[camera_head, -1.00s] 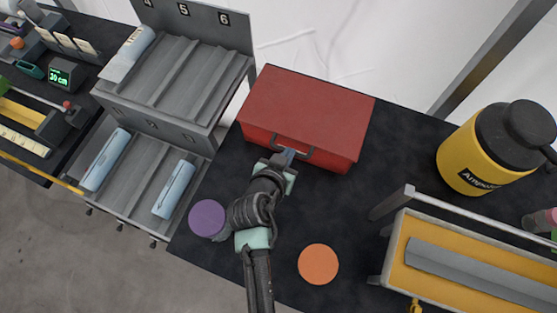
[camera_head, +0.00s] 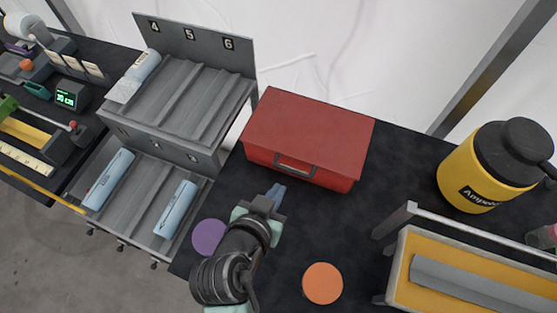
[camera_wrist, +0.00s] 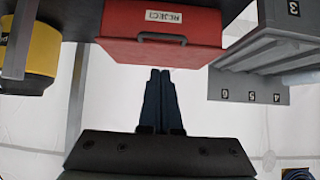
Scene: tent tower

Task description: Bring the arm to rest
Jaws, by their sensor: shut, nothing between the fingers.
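My gripper (camera_head: 275,194) is shut and empty, above the dark table in front of the red box (camera_head: 308,135). In the wrist view its two fingers (camera_wrist: 158,88) lie together, pointing toward the red box (camera_wrist: 163,48), which appears upside down with a "REJECT" label and a dark handle. A gap shows between the fingertips and the box's handle (camera_head: 296,164) in the head view. My arm comes in from the bottom of the head view.
A purple disc (camera_head: 208,237) lies left of my arm and an orange disc (camera_head: 322,283) right of it. A grey rack (camera_head: 172,142) with blue rolls (camera_head: 176,210) stands at left. A yellow jug (camera_head: 476,175) and a yellow-bedded tray (camera_head: 398,272) stand at right.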

